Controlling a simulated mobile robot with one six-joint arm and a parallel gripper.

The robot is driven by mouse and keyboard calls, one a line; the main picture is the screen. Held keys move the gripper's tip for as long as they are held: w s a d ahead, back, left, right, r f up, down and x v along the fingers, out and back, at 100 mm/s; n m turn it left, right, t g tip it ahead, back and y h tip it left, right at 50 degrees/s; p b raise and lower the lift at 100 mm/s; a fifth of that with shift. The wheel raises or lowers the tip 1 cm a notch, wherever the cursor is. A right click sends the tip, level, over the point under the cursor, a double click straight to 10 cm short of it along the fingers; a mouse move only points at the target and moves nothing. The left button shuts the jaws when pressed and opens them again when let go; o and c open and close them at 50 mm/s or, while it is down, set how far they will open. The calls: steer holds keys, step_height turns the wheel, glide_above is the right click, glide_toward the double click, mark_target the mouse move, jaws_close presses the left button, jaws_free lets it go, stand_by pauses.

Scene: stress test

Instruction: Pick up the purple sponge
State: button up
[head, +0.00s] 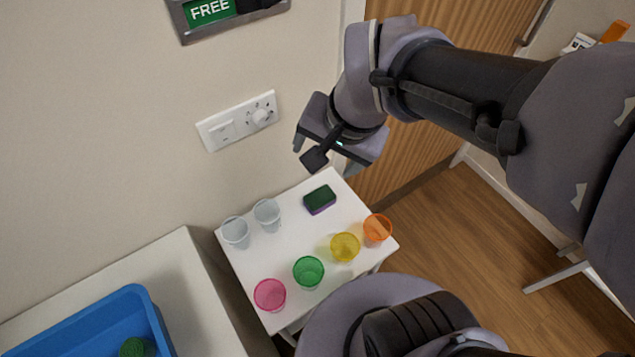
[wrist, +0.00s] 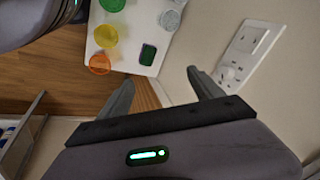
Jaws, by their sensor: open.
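The purple sponge (head: 320,200) has a dark green top and a purple side. It lies on a small white table (head: 335,268), near the back edge by the wall. It also shows in the wrist view (wrist: 148,54), where mostly its dark green face is visible. My gripper (head: 322,163) is above and behind the table, near the wall and the wooden door. In the wrist view my gripper (wrist: 160,88) has its two fingers spread apart with nothing between them. The sponge is beyond the fingertips, apart from them.
Two clear cups (head: 236,232) stand left of the sponge. Pink (head: 270,295), green (head: 308,272), yellow (head: 345,247) and orange (head: 377,229) cups line the near side. A blue bin (head: 75,322) sits on a counter at left. A wall switch panel (head: 238,121) is near my gripper.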

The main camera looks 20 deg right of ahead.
steer(key=w+f+m+g+p, duration=0.1)
steer(key=w+f+m+p, duration=0.1)
steer(key=w, duration=0.4)
steer(key=m+g+h+p, duration=0.1)
steer(key=m+g, duration=0.2)
steer(key=m, duration=0.2)
glide_above(320, 197)
steer(key=f, duration=2.6)
steer(key=shift+w+a, duration=0.15)
steer(key=shift+w, duration=0.05)
step_height(320, 197, down, 6)
steer(key=shift+s+b, duration=0.15)
steer(key=shift+b, duration=0.5)
steer(key=shift+s+r, duration=0.1)
steer(key=shift+c, duration=1.2)
steer(key=c, duration=1.3)
step_height(320, 197, up, 10)
steer(key=p, duration=0.2)
steer(key=shift+p, duration=0.3)
steer(key=o, duration=0.9)
steer(key=c, duration=0.6)
